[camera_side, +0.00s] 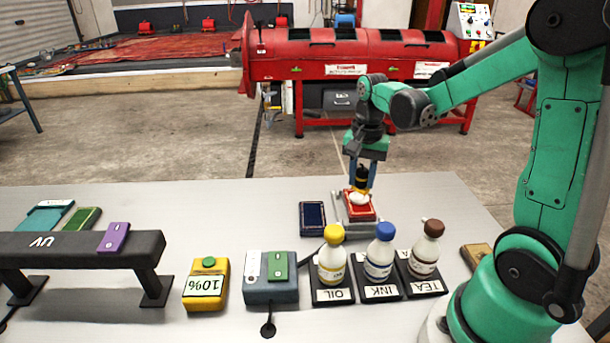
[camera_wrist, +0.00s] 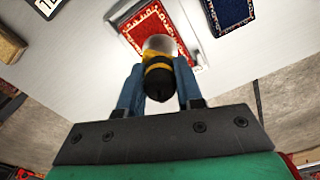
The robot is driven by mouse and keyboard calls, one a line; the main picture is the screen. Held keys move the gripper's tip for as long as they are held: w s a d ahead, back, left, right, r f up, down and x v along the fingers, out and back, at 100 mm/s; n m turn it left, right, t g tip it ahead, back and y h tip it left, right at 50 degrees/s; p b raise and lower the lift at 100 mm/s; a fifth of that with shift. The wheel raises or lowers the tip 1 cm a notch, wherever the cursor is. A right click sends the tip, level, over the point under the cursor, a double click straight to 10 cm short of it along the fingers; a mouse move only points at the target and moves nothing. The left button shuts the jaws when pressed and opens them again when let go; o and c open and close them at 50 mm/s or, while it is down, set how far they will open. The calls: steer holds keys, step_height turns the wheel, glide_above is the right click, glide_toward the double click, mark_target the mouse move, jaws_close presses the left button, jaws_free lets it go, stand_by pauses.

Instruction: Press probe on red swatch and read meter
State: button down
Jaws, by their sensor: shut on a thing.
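My gripper (camera_side: 361,181) points down and is shut on the probe, a black and yellow body (camera_wrist: 160,77) with a rounded white tip (camera_side: 358,198). The tip is over the red swatch (camera_side: 360,212), a patterned red piece on a grey stand; the swatch also shows in the wrist view (camera_wrist: 137,28), partly hidden by the tip. The tip looks at or very near its surface; I cannot tell whether it touches.
A dark blue swatch (camera_side: 312,217) lies left of the stand. OIL (camera_side: 331,262), INK (camera_side: 380,258) and TEA (camera_side: 424,255) bottles stand in front on black bases. A grey-blue box (camera_side: 271,290) holds white and green pieces. A black UV bench (camera_side: 75,250) stands left.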

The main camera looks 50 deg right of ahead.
steer(key=shift+r, duration=3.3)
